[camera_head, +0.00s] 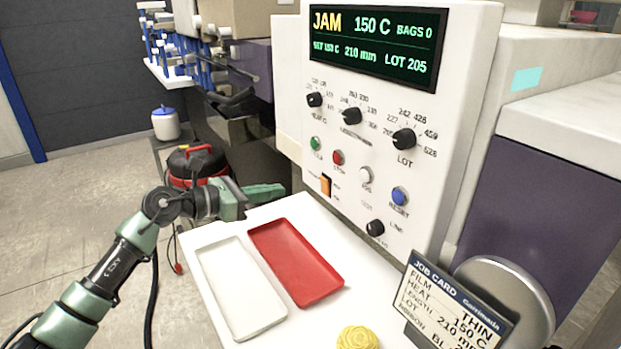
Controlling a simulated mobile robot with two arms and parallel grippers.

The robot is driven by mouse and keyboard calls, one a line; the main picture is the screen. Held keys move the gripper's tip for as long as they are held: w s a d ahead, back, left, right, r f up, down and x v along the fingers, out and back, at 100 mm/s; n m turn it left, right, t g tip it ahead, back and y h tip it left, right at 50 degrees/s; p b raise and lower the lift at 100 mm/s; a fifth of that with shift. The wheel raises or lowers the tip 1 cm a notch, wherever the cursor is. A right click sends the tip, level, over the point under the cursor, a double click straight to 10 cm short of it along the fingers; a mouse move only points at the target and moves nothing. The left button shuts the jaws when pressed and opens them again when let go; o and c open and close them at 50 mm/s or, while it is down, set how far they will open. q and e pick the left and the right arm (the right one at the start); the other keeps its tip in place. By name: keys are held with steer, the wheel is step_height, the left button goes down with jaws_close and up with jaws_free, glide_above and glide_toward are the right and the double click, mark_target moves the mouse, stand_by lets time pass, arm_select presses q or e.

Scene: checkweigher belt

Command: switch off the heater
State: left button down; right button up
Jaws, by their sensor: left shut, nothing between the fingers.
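The white control panel (290,148) faces me at the upper centre. An orange rocker switch (326,185) sits at its lower left; the small lettering beside it is too blurred to read, so I cannot tell for sure that it is the heater's. The display (375,42) reads JAM, 150 C, BAGS 0, SET 150 C, 210 mm, LOT 205. My left gripper (280,190) is shut and empty, its green fingers pointing right towards the switch, with a gap between them in the picture. My right gripper is not in view.
The panel has several black knobs (404,139) and green, red (338,157), white and blue (399,196) buttons. A red-and-black vacuum (196,163) stands behind my arm.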

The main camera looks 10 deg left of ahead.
mark_target(322, 180)
arm_select(q)
steer(key=p+x, duration=0.1)
steer(key=x, duration=0.5)
steer(key=r+p+x, duration=0.1)
steer(key=x, duration=0.2)
steer(key=shift+w+d+r+p, duration=0.1)
steer(key=shift+w+d+p, duration=0.1)
steer(key=shift+p, duration=0.15)
steer(key=shift+w+d, duration=0.25)
